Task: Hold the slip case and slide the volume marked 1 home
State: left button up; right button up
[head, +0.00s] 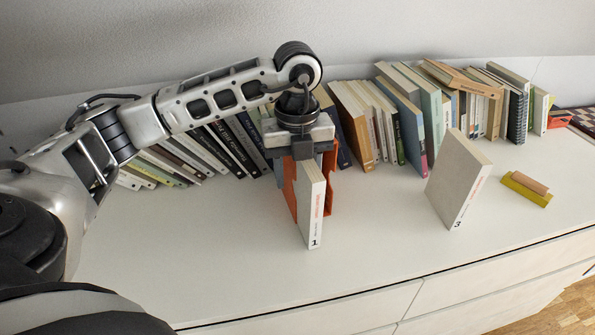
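The orange slip case (329,184) stands upright on the white top, left of the middle. The white volume marked 1 (312,208) is upright between its walls and sticks out of the front, its spine with the red lettering and the 1 facing me. My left gripper (303,158) comes down from above with one finger on each side of the slip case and looks shut on it. The gripper hides the upper back part of the case and how deep the volume sits. A pale volume marked 3 (458,182) stands apart to the right. My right gripper is not in view.
A long row of books (375,120) lines the back by the wall. A yellow-green block with a tan handle (526,189) lies at the right. The white top (385,245) is clear in front, up to the edge above the drawers.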

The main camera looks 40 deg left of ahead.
pick_arm(q)
notch_tip(320, 180, up, 8)
jog(key=p, duration=0.6)
